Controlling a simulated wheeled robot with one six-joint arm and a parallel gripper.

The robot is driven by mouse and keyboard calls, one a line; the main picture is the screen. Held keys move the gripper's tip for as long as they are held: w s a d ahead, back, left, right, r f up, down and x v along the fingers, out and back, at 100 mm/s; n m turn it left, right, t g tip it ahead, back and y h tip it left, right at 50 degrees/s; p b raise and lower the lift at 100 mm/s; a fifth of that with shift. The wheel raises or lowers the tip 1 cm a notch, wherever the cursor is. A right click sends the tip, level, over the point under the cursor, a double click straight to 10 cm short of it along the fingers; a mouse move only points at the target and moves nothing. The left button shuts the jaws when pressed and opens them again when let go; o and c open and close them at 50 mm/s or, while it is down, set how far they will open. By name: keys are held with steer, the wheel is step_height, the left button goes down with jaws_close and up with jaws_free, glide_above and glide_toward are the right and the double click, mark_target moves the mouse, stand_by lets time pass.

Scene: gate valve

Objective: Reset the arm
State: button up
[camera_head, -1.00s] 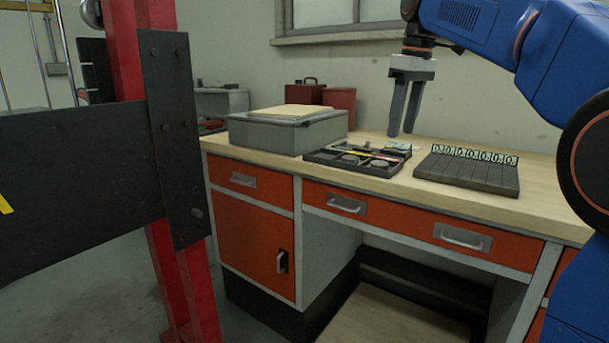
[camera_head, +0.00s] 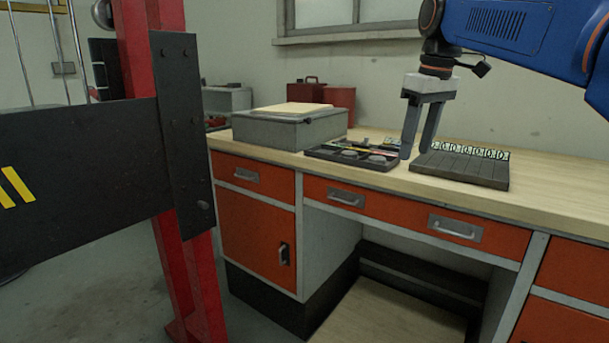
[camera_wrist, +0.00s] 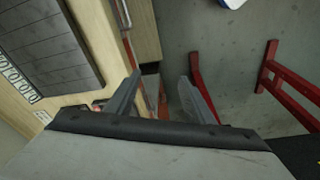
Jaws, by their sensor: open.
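My gripper (camera_head: 415,150) hangs pointing down above the workbench in the head view, with its two grey fingers apart and nothing between them. It also shows in the wrist view (camera_wrist: 160,95), open and empty. In the head view the fingers overlap the gap between a black tool tray and a dark slatted block, and I cannot tell their exact height above the bench. My blue arm (camera_head: 510,25) reaches in from the upper right.
The wooden-topped workbench (camera_head: 560,190) carries a grey box (camera_head: 285,132), the black tool tray (camera_head: 340,157) and the slatted block (camera_head: 460,168) with a row of round marks. A red post (camera_head: 190,260) with a dark plate (camera_head: 80,165) stands at left. The bench's right side is clear.

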steer(key=s+d+f+m+t, duration=0.1)
steer(key=s+d+f+m, duration=0.1)
steer(key=s+f, duration=1.1)
steer(key=s+d+f+m+t, duration=0.2)
steer(key=s+f+m, duration=0.2)
steer(key=s+f, duration=0.9)
step_height(320, 180, down, 6)
steer(key=shift+s+d+r+m+h, duration=0.25)
steer(key=shift+s+m+h, duration=0.1)
steer(key=shift+m+h, duration=0.05)
